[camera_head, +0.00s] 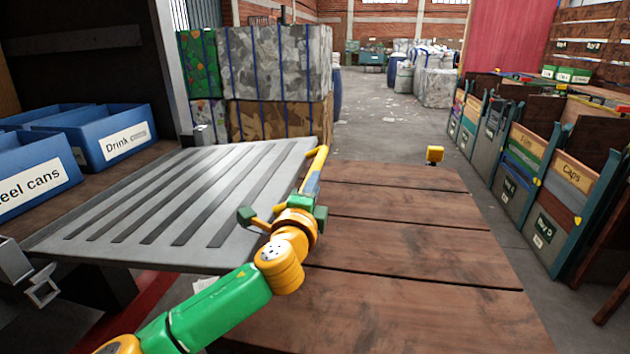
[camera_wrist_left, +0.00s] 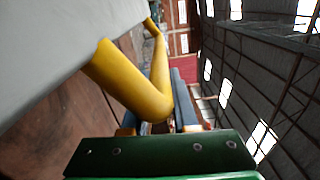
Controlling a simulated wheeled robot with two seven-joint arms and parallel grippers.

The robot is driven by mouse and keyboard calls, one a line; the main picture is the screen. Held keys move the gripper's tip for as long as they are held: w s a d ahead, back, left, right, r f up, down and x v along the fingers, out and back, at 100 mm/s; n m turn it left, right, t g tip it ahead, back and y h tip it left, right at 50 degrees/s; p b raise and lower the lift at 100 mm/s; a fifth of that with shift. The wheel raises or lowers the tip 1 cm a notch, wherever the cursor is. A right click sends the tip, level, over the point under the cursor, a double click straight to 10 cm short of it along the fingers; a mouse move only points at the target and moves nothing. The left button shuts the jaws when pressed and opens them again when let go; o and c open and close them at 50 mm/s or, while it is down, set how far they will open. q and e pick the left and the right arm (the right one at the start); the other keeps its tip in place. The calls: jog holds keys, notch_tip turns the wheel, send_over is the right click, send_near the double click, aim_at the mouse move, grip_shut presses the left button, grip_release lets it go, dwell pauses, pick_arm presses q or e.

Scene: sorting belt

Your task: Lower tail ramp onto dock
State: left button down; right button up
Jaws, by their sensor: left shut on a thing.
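The tail ramp (camera_head: 190,195) is a grey ribbed plate in the head view, reaching from the dark truck body at left to the left edge of the wooden plank dock (camera_head: 400,240). It looks close to level. I cannot tell whether its free edge touches the dock. A yellow bar handle (camera_head: 318,158) runs along that edge; it also shows in the wrist view (camera_wrist_left: 130,85). My left gripper (camera_head: 312,182) is shut on the handle, its blue fingers partly hidden by the bar in the wrist view. My right gripper is not in view.
Wrapped bales (camera_head: 275,65) stand behind the ramp. Labelled bins (camera_head: 550,190) line the right. The dock planks are clear.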

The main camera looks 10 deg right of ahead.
pick_arm(q)
jog(key=shift+w+a+f, duration=0.15)
jog(key=shift+a+f, duration=0.1)
jog(key=c, duration=1)
grip_release()
jog(key=o, duration=0.3)
jog(key=shift+w+a, duration=0.15)
jog(key=shift+a, duration=0.1)
jog(key=shift+w+a+f, duration=0.1)
jog(key=shift+a+f, duration=0.05)
jog(key=shift+a, duration=0.1)
jog(key=shift+d, duration=0.15)
jog(key=shift+s, duration=0.3)
jog(key=b+v, duration=0.1)
jog(key=v, duration=0.5)
jog(key=shift+s, duration=0.15)
